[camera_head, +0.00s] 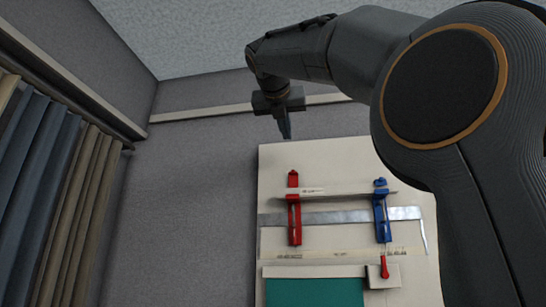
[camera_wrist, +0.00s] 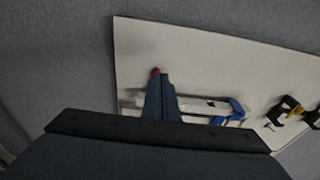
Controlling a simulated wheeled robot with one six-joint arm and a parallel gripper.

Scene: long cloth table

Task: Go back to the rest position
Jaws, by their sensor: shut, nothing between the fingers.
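My gripper (camera_head: 285,134) hangs in the air just above the back left edge of the pale table (camera_head: 325,153) in the head view. Its fingers are together and nothing is between them. In the wrist view my gripper's fingertips (camera_wrist: 160,78) point over the table (camera_wrist: 195,60), hiding part of the red clamp behind them. My arm is stretched out from the right of the head view.
On the table are a red clamp (camera_head: 294,215), a blue clamp (camera_head: 381,217), metal strips (camera_head: 335,217), a green mat (camera_head: 315,292) and a small red-handled item (camera_head: 384,268). Curtains (camera_head: 45,190) hang left.

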